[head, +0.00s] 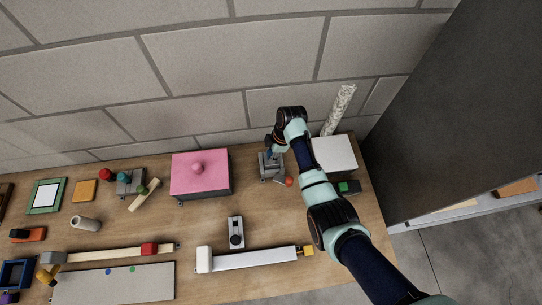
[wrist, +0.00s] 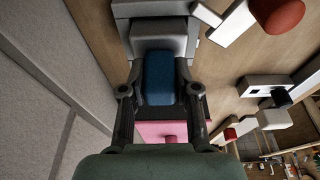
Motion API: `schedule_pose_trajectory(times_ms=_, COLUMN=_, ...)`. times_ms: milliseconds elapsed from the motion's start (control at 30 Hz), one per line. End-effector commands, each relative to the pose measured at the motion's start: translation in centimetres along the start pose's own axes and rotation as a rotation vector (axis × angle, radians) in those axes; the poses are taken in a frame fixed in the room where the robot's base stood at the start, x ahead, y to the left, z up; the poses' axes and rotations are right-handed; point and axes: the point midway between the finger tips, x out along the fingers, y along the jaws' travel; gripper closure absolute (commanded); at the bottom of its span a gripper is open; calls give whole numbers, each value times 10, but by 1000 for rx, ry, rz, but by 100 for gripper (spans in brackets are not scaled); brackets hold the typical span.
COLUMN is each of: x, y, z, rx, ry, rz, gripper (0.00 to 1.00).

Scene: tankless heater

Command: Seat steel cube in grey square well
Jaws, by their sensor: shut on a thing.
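My gripper (wrist: 158,72) is shut on a blue block-shaped part (wrist: 158,82), with one finger at each side of it. The blue part is up against a light grey block (wrist: 160,38) of a grey fixture; I cannot tell whether it is fixed to it. In the head view my gripper (head: 270,146) is at this grey fixture (head: 268,172), near the table's back edge, and partly hides it. I cannot make out a steel cube or an open square well for certain in either view.
A red ball-ended lever (head: 289,181) sticks out beside the fixture. A pink-topped box (head: 199,172) stands to its left and a white-topped box (head: 334,153) to its right. A long white bar (head: 255,259) lies in front. The brick wall is close behind.

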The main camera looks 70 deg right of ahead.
Motion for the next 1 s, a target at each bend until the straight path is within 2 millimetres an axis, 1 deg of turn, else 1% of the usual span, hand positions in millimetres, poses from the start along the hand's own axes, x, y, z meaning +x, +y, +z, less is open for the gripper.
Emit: schedule_pose_trajectory(times_ms=1000, x=12, y=0, z=3, rx=0, ry=0, rz=1, gripper=100)
